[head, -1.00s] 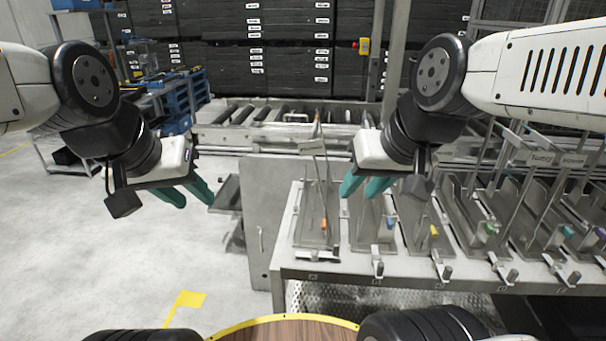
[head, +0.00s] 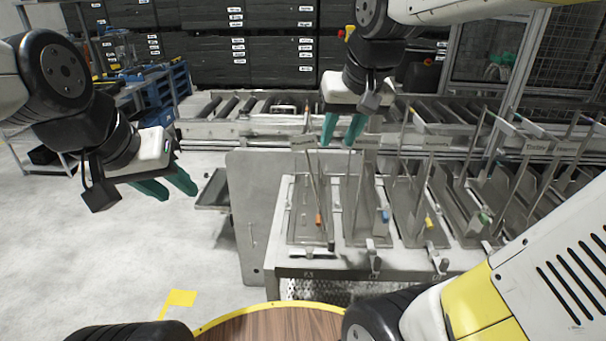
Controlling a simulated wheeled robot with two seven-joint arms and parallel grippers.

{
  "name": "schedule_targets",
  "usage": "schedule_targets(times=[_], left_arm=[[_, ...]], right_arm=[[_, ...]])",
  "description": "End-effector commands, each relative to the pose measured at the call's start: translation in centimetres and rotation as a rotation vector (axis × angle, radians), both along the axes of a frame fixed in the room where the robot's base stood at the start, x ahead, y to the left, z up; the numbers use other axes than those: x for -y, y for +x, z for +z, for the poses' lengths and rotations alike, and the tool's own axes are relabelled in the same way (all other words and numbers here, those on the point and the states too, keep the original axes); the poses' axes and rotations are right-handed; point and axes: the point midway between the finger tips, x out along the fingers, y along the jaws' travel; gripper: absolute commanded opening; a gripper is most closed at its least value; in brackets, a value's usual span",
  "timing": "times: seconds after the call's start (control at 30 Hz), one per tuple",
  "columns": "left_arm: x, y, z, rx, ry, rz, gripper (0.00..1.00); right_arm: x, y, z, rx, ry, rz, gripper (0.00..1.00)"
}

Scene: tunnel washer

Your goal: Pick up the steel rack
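Several steel racks stand in a row on a grey bench (head: 345,262), each with a flat base, thin upright rods and a coloured tag. The leftmost steel rack (head: 303,228) has an orange tag; the one beside it (head: 362,228) has a blue tag. I cannot tell which rack is meant. My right gripper (head: 343,138) is open and empty, with its green fingers pointing down. In the picture it is near the tops of these two racks; its distance from them is unclear. My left gripper (head: 170,192) is open and empty over the floor, left of the bench.
A roller conveyor (head: 255,108) runs behind the bench. Black stacked crates (head: 270,50) stand at the back and blue crates (head: 160,92) at the back left. A mesh fence (head: 565,60) stands back right. The floor at left is clear, with a yellow mark (head: 181,298).

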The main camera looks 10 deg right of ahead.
Motion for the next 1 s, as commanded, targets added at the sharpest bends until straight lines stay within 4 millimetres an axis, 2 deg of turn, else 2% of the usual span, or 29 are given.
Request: schedule_targets(times=[0.23,0.3,0.43,0.53,0.7,0.83,1.0], left_arm=[[0.0,0.0,0.0,0.000,0.000,0.000,0.36],[0.0,0.0,0.0,0.000,0.000,0.000,0.36],[0.0,0.0,0.0,0.000,0.000,0.000,0.36],[0.0,0.0,0.0,0.000,0.000,0.000,0.36],[0.0,0.0,0.0,0.000,0.000,0.000,0.36],[0.0,0.0,0.0,0.000,0.000,0.000,0.36],[0.0,0.0,0.0,0.000,-0.001,0.001,0.36]], right_arm=[[-0.5,9.5,0.6,-0.060,-0.106,-0.072,0.34],[-0.9,12.6,0.4,-0.069,-0.147,-0.101,0.34],[-1.9,17.3,-0.1,-0.071,-0.217,-0.150,0.34],[-2.3,19.2,-0.4,-0.067,-0.248,-0.173,0.34],[-2.8,20.9,-0.7,-0.061,-0.276,-0.192,0.34],[-3.0,21.6,-0.9,-0.059,-0.289,-0.202,0.34],[-3.3,21.2,-2.2,-0.089,-0.296,-0.226,0.34]])
